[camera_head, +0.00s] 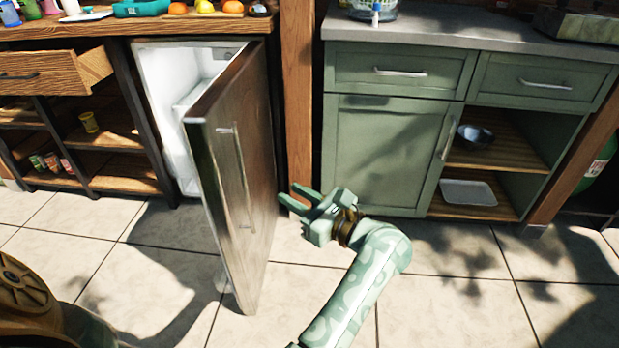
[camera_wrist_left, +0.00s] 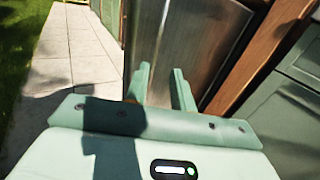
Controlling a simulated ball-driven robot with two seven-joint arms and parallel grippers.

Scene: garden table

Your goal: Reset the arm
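My left gripper (camera_head: 289,195) is in the middle of the head view, its arm reaching up from the bottom. Its two pale green fingers are apart with nothing between them, also in the left wrist view (camera_wrist_left: 162,88). The fingertips point toward the right edge of the fridge door (camera_head: 238,190). In the wrist view the door's steel face (camera_wrist_left: 185,40) lies beyond the fingers. I cannot tell whether the fingertips touch the door. My right gripper is not in view.
The fridge (camera_head: 165,100) stands open, its door swung out over the tiled floor. A wooden drawer (camera_head: 50,75) sticks out at left. A green cabinet (camera_head: 390,150) stands at right, with a bowl (camera_head: 474,137) and white tray (camera_head: 468,192) on its shelves. Floor tiles (camera_head: 450,290) at lower right are clear.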

